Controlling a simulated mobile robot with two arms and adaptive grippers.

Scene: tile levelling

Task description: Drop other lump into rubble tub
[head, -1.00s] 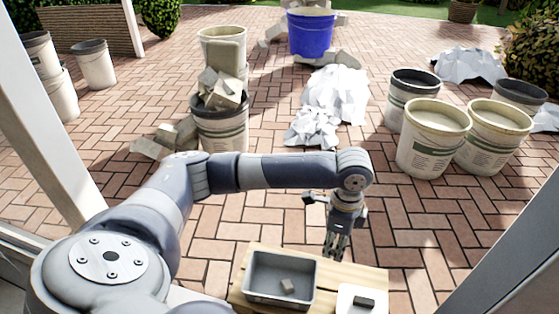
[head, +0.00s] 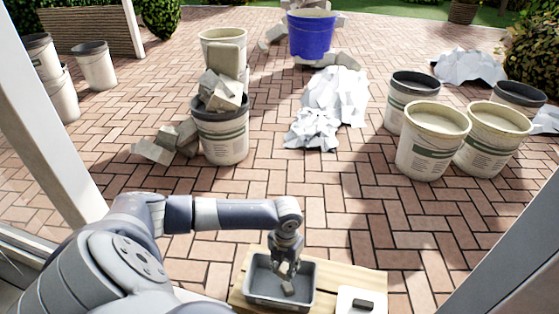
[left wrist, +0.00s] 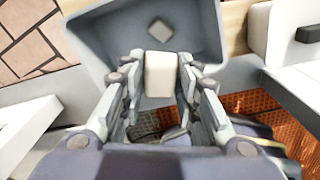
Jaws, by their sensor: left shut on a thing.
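The grey rubble tub (head: 259,289) sits on a wooden bench at the bottom of the head view. A small lump (head: 288,287) lies in it; in the left wrist view a small grey diamond-shaped lump (left wrist: 160,30) shows on the tub floor. My left gripper (head: 284,268) is over the tub, pointing down. In the left wrist view it is shut on a pale, block-like lump (left wrist: 160,75), held between its fingers with the tub (left wrist: 95,40) beyond. The height of the held lump above the tub floor is hard to tell. My right gripper is not in view.
A white board (head: 348,297) with a dark block (head: 363,304) lies to the right of the tub on the bench. Buckets, a blue tub (head: 311,35) and rubble piles stand farther off on the brick paving. Posts flank the view.

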